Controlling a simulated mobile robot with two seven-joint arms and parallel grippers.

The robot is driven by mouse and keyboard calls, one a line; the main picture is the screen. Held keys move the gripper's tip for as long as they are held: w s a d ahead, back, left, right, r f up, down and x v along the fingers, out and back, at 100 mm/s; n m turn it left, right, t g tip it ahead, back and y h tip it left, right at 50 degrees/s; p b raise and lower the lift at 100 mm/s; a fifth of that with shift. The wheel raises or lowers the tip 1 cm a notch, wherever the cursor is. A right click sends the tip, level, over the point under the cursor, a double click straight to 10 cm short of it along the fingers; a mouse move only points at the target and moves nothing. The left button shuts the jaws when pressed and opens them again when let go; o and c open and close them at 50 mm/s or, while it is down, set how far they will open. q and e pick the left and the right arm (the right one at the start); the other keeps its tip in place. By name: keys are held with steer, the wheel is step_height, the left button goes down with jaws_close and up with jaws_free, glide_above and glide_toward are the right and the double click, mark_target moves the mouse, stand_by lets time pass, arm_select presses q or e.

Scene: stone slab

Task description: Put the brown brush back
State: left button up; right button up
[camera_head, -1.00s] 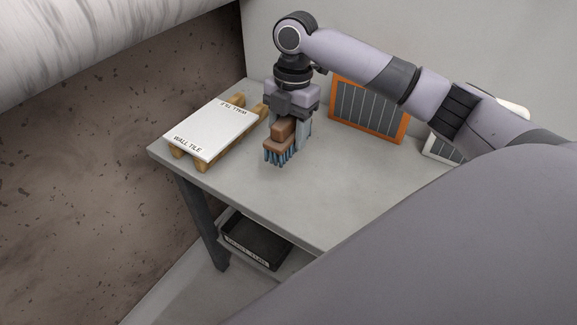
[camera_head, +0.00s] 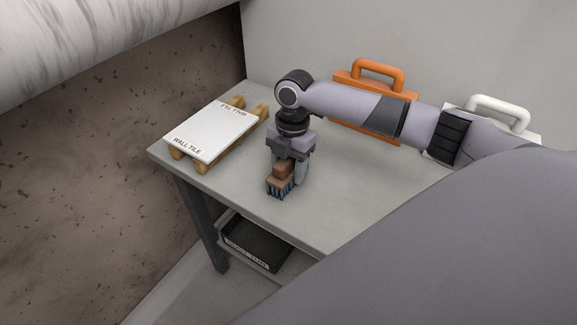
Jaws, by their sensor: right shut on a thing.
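The brown brush (camera_head: 279,183) has a brown block body and blue-grey bristles pointing down. My right gripper (camera_head: 290,168) is shut on it, above or at the grey table top (camera_head: 335,205), near the table's front edge. I cannot tell whether the bristles touch the table. The gripper's fingers partly hide the brush body. My left gripper is not in view.
A white wall tile (camera_head: 212,131) lies on wooden supports (camera_head: 180,153) to the left. An orange-handled tool (camera_head: 377,72) and a white-handled one (camera_head: 497,108) stand behind my right arm. A dark labelled tray (camera_head: 258,244) sits below the table.

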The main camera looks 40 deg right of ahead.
steer(key=o, duration=0.9)
steer(key=shift+f, duration=0.1)
steer(key=shift+o, duration=0.2)
steer(key=r, duration=0.4)
steer(key=d+r, duration=0.1)
steer(key=r, duration=0.7)
steer(key=shift+w+d+r, duration=0.1)
steer(key=shift+w+d, duration=0.05)
steer(key=shift+w, duration=0.1)
